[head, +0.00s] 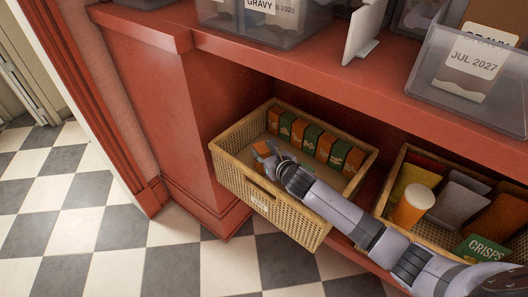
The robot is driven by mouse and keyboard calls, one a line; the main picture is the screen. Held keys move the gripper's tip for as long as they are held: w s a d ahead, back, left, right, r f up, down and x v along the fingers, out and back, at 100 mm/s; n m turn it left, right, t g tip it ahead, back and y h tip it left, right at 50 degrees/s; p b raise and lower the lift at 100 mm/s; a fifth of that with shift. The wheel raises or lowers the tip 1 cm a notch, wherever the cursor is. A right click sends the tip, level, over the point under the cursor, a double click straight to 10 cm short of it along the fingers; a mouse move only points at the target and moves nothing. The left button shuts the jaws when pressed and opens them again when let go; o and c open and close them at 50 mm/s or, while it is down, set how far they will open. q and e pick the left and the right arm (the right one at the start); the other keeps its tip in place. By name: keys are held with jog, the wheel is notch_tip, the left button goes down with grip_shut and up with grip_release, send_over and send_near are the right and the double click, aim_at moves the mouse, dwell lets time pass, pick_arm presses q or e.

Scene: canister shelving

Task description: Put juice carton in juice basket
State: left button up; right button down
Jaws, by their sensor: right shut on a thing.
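The juice basket (232,187) is a tan woven basket on the low shelf, jutting out past its front. Several small orange and green cartons (312,139) stand in a row along its back side. My right gripper (268,158) reaches over the front rim into the left part of the basket. It is shut on an orange juice carton (262,147), partly hidden by the fingers. I cannot tell whether this carton touches the basket floor. My left gripper is not in view.
A second woven basket (398,158) to the right holds crisps, a tube and packets. The red shelf board (300,77) above carries clear bins (464,75) of gravy packets. A red cabinet post (165,110) stands left; the checkered floor (80,225) is clear.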

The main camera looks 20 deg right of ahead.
jog(key=c, duration=1.1)
grip_release()
jog(key=p+v, duration=0.1)
jog(key=v, duration=1.1)
jog(key=shift+r, duration=0.15)
